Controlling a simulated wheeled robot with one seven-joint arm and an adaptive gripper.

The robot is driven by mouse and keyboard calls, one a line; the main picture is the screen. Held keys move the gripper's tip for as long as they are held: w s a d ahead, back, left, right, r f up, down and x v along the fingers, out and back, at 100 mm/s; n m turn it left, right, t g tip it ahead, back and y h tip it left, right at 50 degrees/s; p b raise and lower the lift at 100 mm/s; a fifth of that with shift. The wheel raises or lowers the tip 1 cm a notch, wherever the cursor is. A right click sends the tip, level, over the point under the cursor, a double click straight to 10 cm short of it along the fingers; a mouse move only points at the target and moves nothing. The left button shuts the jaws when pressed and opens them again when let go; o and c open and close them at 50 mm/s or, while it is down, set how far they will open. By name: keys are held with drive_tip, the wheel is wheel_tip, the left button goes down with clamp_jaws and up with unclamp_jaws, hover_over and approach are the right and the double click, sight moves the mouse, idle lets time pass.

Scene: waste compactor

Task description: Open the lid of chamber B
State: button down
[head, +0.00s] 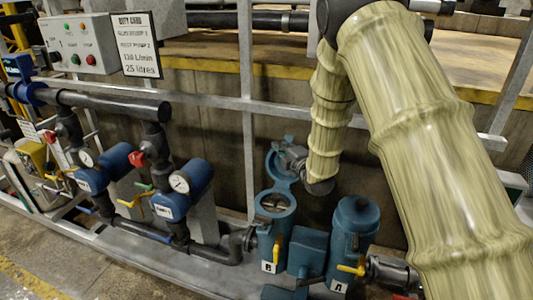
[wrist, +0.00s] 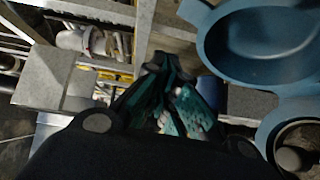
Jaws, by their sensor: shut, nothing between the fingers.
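Chamber B (head: 267,246) is a blue cylinder with a white "B" label, and its round top opening is uncovered. Its blue lid (head: 273,168) stands raised behind the opening, tipped up on its hinge side. In the wrist view the hollow dish of the lid (wrist: 265,45) fills the upper right, with the chamber's rim (wrist: 268,135) below it. My gripper (head: 292,158) is beside the raised lid, on its right in the head view. In the wrist view my gripper (wrist: 165,85) has its dark, teal-padded fingers together and empty. Contact with the lid cannot be told.
Chamber A (head: 354,222), with its top covered, stands to the right of B. Yellow-handled valves (head: 352,269) are in front. Pipes with gauges and blue-bodied pumps (head: 178,190) stand left. A grey rail (head: 215,101) runs behind, and a control box (head: 78,45) is upper left.

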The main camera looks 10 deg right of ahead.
drive_tip(key=shift+m+g, duration=0.6)
drive_tip(key=shift+w+d+b, duration=0.1)
drive_tip(key=shift+w+d, duration=0.35)
drive_tip(key=shift+w, duration=0.45)
drive_tip(key=shift+w+d+b, duration=0.1)
drive_tip(key=shift+w+d, duration=0.3)
drive_tip(key=shift+w, duration=0.45)
drive_tip(key=shift+w+d+b, duration=0.1)
drive_tip(key=shift+w+d, duration=0.35)
drive_tip(key=shift+w, duration=0.45)
